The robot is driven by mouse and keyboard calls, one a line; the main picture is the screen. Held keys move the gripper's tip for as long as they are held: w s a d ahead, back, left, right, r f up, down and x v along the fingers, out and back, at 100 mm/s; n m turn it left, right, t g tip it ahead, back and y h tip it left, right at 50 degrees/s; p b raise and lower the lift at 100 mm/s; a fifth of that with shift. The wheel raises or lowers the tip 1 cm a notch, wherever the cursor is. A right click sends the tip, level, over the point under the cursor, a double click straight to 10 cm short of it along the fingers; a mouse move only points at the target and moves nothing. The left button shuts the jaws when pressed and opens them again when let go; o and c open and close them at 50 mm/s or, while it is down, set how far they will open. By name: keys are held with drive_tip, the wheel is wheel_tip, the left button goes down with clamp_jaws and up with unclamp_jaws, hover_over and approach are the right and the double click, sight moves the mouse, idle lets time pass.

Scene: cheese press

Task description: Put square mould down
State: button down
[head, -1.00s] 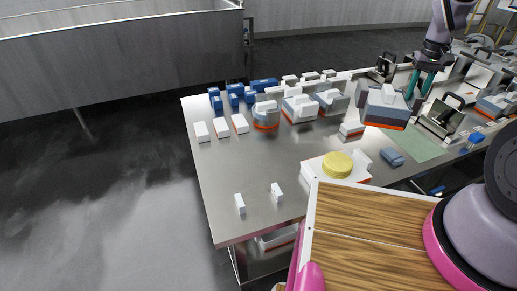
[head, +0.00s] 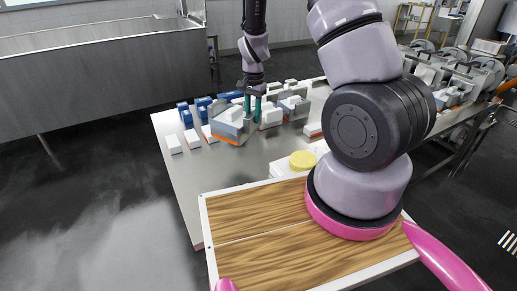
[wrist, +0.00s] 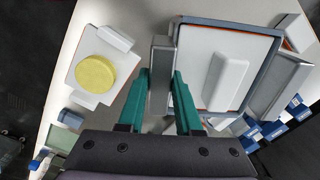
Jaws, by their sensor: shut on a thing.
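The square mould (head: 228,129) is grey-blue with a white lid and block on top and an orange-red line along its lower edge. In the head view it is near the back-left of the steel table. My gripper (head: 253,106) is at its right side. In the wrist view the mould (wrist: 202,75) is right of the fingers. My gripper (wrist: 160,78) is shut on a grey upright part at the mould's side. I cannot tell whether the mould touches the table; its underside is hidden.
Blue blocks (head: 187,117) and white blocks (head: 192,138) stand left of the mould. Other moulds (head: 293,106) stand to its right. A yellow round cheese (head: 302,160) lies on a white board in front. The table's front-left (head: 190,185) is clear.

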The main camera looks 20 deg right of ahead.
sight(249, 129)
drive_tip(key=f+m, duration=0.1)
drive_tip(key=s+a+f+m, duration=0.1)
drive_tip(key=m, duration=0.1)
drive_tip(key=a+f+m, duration=0.1)
drive_tip(key=shift+s+f+m, duration=0.25)
drive_tip(key=shift+s+m, duration=0.05)
drive_tip(key=shift+s, duration=0.05)
drive_tip(key=shift+s+f+m, duration=0.25)
drive_tip(key=shift+f+m, duration=0.2)
drive_tip(key=shift+m, duration=0.25)
wheel_tip(249, 129, down, 10)
drive_tip(key=c, duration=0.6)
unclamp_jaws()
drive_tip(key=shift+s+f, duration=0.1)
